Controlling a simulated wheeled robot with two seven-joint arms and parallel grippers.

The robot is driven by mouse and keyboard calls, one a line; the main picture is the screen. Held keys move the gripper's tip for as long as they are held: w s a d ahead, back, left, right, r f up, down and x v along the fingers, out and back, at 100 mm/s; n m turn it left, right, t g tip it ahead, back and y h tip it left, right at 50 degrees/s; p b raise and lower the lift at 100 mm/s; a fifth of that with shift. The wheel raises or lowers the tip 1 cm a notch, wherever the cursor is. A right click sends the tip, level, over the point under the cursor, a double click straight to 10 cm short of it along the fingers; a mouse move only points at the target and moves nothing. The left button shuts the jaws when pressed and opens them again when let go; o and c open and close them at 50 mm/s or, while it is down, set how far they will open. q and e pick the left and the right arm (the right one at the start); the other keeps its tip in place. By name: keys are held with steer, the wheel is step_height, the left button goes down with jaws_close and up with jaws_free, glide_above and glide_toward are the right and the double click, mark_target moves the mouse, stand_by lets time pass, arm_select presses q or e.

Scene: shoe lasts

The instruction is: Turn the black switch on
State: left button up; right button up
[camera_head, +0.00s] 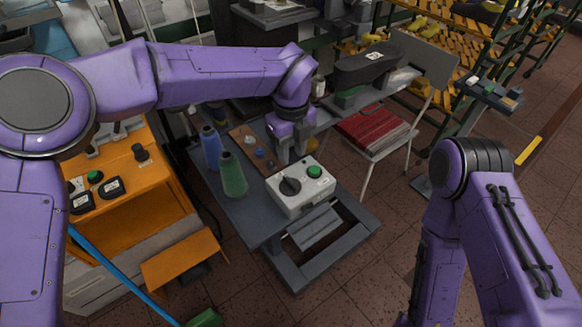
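The black switch (290,186) is a round rotary knob on the left part of the top of a white control box (302,203). A green round button (314,171) sits to its right on the same box. The box stands on a grey workbench. My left gripper (291,158) points down just behind the box, above and behind the black switch, and appears apart from it. Its two grey fingers look spread, with nothing seen between them. My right arm shows at the right, but its gripper is out of view.
An orange machine (130,190) stands at the left.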

mark_target(290, 182)
arm_select(q)
steer(key=s+f, duration=0.1)
steer(key=f, duration=0.1)
steer(key=s+f+p, duration=0.1)
steer(key=f, duration=0.1)
steer(key=s+f+p, duration=0.1)
steer(key=shift+a+f, duration=0.15)
steer(key=shift+f, duration=0.25)
steer(key=w+f, duration=0.2)
steer(key=f, duration=0.1)
steer(key=shift+s+r, duration=0.2)
steer(key=shift+s, duration=0.2)
steer(key=shift+c, duration=0.3)
steer(key=shift+s+r, duration=0.1)
steer(key=shift+s, duration=0.05)
steer(key=c, duration=0.5)
jaws_close()
arm_select(e)
steer(key=s+r, duration=0.2)
steer(key=r, duration=0.1)
steer(key=shift+r, duration=0.1)
